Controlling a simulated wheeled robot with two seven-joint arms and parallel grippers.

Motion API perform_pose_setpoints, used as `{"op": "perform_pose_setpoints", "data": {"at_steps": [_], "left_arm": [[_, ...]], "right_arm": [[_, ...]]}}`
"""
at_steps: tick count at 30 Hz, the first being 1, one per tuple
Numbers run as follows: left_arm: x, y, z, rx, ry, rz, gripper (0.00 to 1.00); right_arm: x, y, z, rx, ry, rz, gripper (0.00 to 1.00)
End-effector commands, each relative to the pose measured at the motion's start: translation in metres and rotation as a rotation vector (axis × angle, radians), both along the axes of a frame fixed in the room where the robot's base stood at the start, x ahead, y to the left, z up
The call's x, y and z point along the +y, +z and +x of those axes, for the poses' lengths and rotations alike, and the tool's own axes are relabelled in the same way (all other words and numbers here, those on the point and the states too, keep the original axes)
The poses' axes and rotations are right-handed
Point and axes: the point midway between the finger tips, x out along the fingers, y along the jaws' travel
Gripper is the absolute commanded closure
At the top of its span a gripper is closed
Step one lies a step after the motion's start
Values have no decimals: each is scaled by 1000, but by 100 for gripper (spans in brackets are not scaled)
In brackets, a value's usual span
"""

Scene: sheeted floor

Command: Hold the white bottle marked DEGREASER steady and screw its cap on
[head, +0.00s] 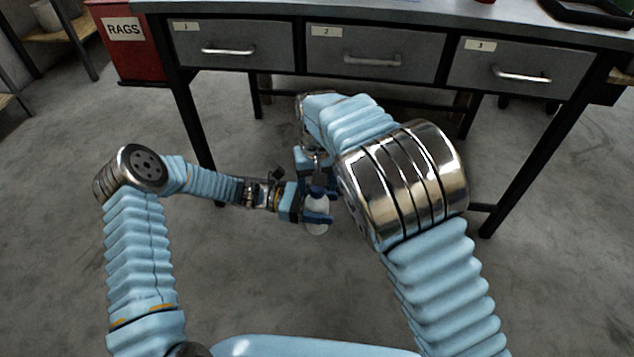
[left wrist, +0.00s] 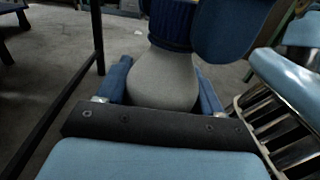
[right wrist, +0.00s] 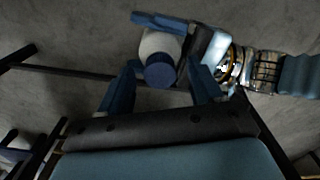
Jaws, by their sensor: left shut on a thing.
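The white bottle (head: 317,217) stands off the floor in my left gripper (head: 318,206). Its body also shows in the left wrist view (left wrist: 164,78) between the two blue fingers. A dark blue ribbed cap (left wrist: 171,22) is at the bottle's mouth; how far it is screwed on cannot be told. No DEGREASER marking shows. In the right wrist view, the cap (right wrist: 160,71) faces the camera. My right gripper (right wrist: 162,92) is open, with one finger on each side of the cap and gaps between. In the head view my right arm partly hides that gripper.
A grey workbench with drawers numbered 1 (head: 232,44), 2 (head: 373,52) and 3 (head: 522,68) stands ahead, its dark legs on the floor. A red RAGS bin (head: 126,45) stands at the back left. The floor (head: 240,270) around the bottle is clear.

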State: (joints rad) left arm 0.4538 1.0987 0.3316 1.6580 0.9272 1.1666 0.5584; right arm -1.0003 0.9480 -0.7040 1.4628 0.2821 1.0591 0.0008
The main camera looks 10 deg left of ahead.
Motion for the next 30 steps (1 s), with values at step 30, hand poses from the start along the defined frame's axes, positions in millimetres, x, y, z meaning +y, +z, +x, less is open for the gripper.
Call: {"op": "perform_pose_setpoints", "data": {"at_steps": [30], "left_arm": [[0,0,0,0,0,-1,100]], "right_arm": [[0,118,0,0,0,0,35]]}}
